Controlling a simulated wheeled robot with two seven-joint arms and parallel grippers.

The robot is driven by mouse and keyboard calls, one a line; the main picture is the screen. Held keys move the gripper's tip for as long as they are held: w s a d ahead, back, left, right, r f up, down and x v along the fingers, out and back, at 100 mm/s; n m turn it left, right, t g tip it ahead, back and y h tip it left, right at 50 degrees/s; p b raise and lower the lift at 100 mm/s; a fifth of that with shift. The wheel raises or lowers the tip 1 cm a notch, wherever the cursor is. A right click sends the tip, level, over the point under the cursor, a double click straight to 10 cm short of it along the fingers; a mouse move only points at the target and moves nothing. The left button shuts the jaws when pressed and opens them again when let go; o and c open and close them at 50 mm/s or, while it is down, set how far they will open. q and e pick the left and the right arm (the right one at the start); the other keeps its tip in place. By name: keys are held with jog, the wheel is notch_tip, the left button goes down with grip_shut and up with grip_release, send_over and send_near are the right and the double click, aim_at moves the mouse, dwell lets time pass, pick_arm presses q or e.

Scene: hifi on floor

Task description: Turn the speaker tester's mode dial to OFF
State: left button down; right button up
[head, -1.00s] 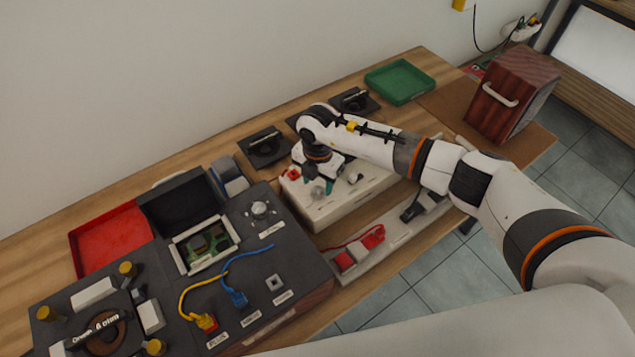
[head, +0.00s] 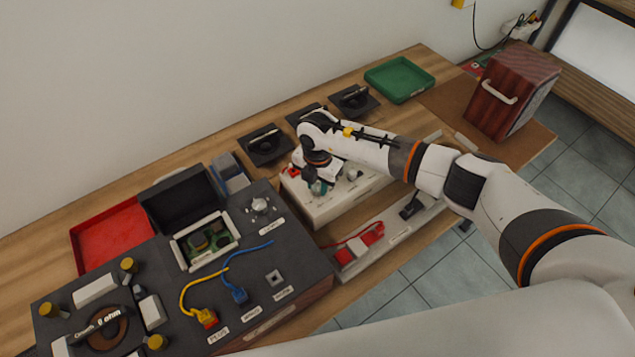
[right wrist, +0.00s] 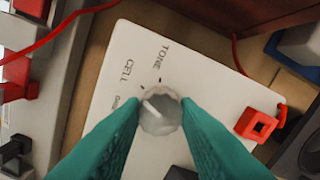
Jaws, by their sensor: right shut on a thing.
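The white tester box (head: 325,209) stands on the bench in the middle of the head view; its top also shows in the right wrist view (right wrist: 205,90). Its grey round dial (right wrist: 160,110) sits between the teal fingertips of my right gripper (right wrist: 160,116), which is shut on it from both sides. The dial's white pointer line slants to the upper left, near a small blurred label beside "CELL". "TONE" is printed above. No OFF label is readable. In the head view my right gripper (head: 318,187) points down at the box and hides most of this dial. My left gripper is out of view.
A red connector (right wrist: 258,125) is beside the dial. Another knob (head: 351,174) is on the box. A black panel unit (head: 255,245) with cables stands left, a power strip (head: 385,242) in front. Black holders (head: 265,145) and a green tray (head: 399,79) are behind.

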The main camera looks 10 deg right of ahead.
jog(key=n+b, duration=0.3)
jog(key=shift+f, duration=0.15)
jog(key=n+b, duration=0.3)
jog(key=n, duration=0.1)
jog(key=shift+w+n+b, duration=0.1)
jog(key=shift+n+b, duration=0.2)
jog(key=shift+n, duration=0.1)
jog(key=n+b, duration=0.6)
jog(key=shift+r+n+b, duration=0.2)
jog(key=shift+n+b, duration=1.35)
jog(key=shift+n, duration=0.55)
jog(key=o, duration=1)
